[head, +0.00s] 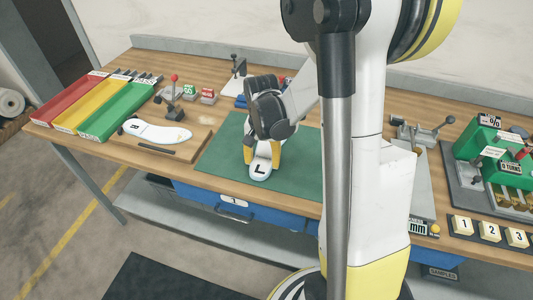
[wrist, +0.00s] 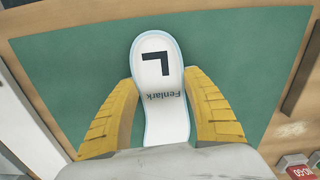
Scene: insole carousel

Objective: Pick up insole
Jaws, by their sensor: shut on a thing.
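A white insole (head: 261,167) marked with a black "L" lies in front of my gripper over the green mat (head: 222,171) on the bench. In the wrist view the insole (wrist: 157,57) shows its "L" and the word "Fenlark", and its near end is hidden by my gripper. My gripper (wrist: 160,100) is shut on the insole, with one yellow finger along each side at its narrow middle. I cannot tell whether the insole touches the mat. A second white insole (head: 155,132), marked "R", lies on a wooden board to the left.
Red (head: 68,99), yellow (head: 92,108) and green (head: 118,112) trays stand at the bench's left end. A red-knobbed clamp (head: 174,90) stands behind the "R" insole. A green device (head: 490,150) and numbered blocks (head: 488,230) are at right. The mat's left part is clear.

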